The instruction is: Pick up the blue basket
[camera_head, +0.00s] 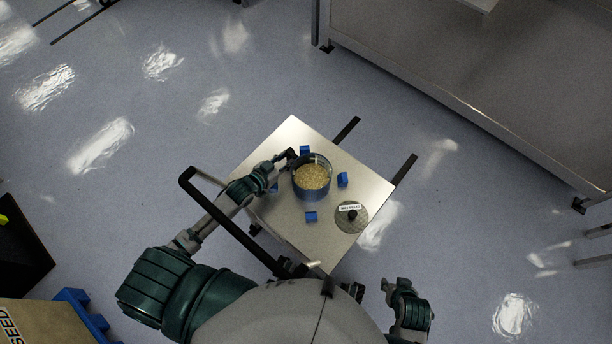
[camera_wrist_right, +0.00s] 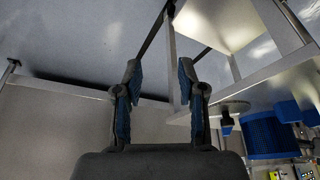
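The blue basket (camera_head: 312,186) is a round container filled with pale yellow grain-like pieces. It stands upright on a square metal cart top (camera_head: 290,135); in the right wrist view a ribbed blue round body (camera_wrist_right: 268,136) at the right edge looks like it. My left gripper (camera_head: 290,158) is at the basket's upper-left rim; whether it touches or grips the rim is too small to tell. My right gripper (camera_wrist_right: 160,85) is open and empty, its fingers apart. In the head view it is low on the right, off the cart (camera_head: 405,290).
Several small blue blocks (camera_head: 343,179) stand around the basket. A round lid (camera_head: 351,217) with a black knob and label lies at the cart's right. The cart's black handle (camera_head: 235,230) passes near my left arm. A metal table (camera_head: 480,80) stands upper right; open floor lies left.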

